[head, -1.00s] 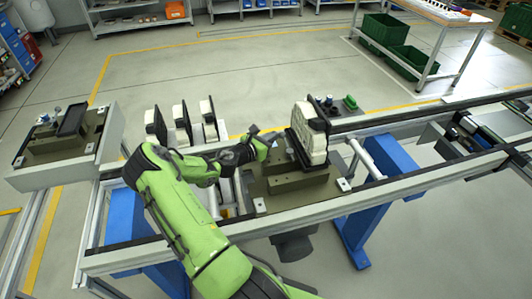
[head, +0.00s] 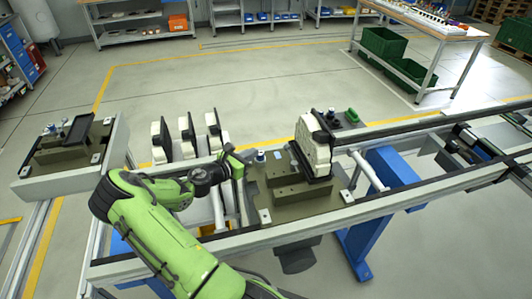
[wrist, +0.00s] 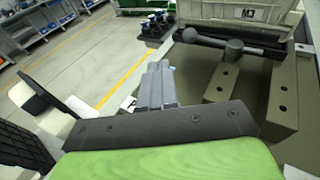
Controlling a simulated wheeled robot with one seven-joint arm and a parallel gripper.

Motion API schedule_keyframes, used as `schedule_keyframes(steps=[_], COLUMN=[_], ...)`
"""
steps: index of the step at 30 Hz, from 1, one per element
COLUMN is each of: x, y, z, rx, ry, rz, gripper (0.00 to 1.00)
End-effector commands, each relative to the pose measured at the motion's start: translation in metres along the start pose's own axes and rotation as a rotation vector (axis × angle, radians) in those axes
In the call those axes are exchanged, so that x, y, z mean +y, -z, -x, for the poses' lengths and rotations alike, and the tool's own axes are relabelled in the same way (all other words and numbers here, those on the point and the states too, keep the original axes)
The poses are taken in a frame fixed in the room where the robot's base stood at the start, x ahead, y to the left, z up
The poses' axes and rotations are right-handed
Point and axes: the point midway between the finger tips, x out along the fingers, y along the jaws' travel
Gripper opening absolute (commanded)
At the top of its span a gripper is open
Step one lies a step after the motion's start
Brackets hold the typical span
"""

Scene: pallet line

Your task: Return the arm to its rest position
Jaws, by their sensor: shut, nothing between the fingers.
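My green arm reaches up from the bottom of the head view, and my gripper (head: 246,157) is above the left edge of the olive pallet plate on the conveyor. In the wrist view my gripper (wrist: 160,75) shows as grey fingers close together, shut with nothing between them. It is apart from the white and black part (head: 315,143) that stands upright on the olive pallet (head: 285,208). The olive pallet also shows in the wrist view (wrist: 245,80).
Several white and black parts (head: 187,138) stand in a row behind my arm. Another pallet (head: 60,155) sits on the left conveyor end. A conveyor rail (head: 430,190) runs to the right. Green crates (head: 380,40) stand under a table at the back. The floor behind is clear.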

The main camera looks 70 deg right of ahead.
Motion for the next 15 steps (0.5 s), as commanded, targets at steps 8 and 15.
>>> schedule_keyframes(steps=[8,15], x=[0.017,0.018], y=[0.000,-0.001], z=[0.043,0.045], rx=[-0.001,-0.001], ry=[0.001,0.003], rz=[-0.001,0.000], gripper=[0.00,0.00])
